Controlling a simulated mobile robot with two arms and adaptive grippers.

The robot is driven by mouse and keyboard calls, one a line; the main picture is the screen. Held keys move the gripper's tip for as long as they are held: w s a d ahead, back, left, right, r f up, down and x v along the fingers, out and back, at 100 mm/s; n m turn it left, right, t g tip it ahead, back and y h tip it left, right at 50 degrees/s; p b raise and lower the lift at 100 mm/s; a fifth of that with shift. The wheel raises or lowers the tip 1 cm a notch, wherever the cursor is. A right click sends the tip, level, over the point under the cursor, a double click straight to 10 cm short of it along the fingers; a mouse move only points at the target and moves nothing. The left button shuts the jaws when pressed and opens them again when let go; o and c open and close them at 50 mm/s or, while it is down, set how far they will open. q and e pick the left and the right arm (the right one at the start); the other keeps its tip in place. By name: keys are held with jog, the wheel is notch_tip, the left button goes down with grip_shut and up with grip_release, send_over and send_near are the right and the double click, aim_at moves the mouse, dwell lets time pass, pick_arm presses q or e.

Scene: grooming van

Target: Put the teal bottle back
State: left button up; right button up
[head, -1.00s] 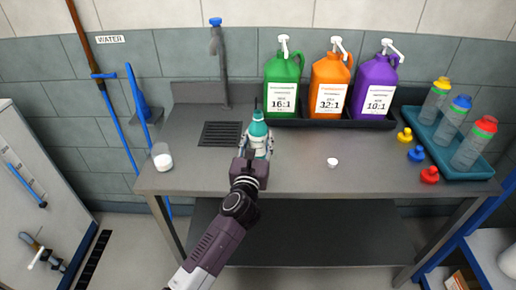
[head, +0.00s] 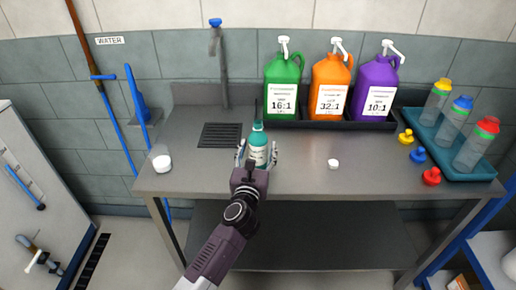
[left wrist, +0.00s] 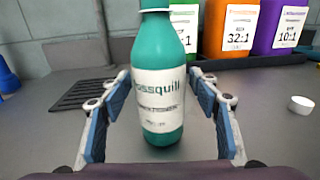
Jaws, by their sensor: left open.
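The teal bottle (head: 258,147) with a white label stands upright on the grey counter, right of the drain grate. In the left wrist view the teal bottle (left wrist: 160,75) stands between the spread fingers. My left gripper (head: 257,157) is open around it, with a visible gap between each blue-padded finger and the bottle in the wrist view (left wrist: 160,115). The bottle's top is cut off in the wrist view. My right gripper is not in view.
A black tray (head: 325,124) at the back holds green (head: 284,85), orange (head: 331,86) and purple (head: 376,88) jugs. A white cap (head: 333,164) lies to the right, a clear cup (head: 162,160) to the left. A teal tray (head: 480,168) holds clear bottles; colored caps lie beside it.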

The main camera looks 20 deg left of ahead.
pick_arm(q)
jog(key=shift+r, duration=0.3)
jog(key=s, duration=0.3)
jog(key=s+d, duration=0.1)
jog(key=s, duration=0.6)
jog(key=shift+s+d+f+b, duration=0.15)
jog(key=shift+d+f+b, duration=0.05)
jog(key=shift+d+b, duration=0.1)
jog(key=shift+s+d+r, duration=0.1)
jog(key=shift+s, duration=0.7)
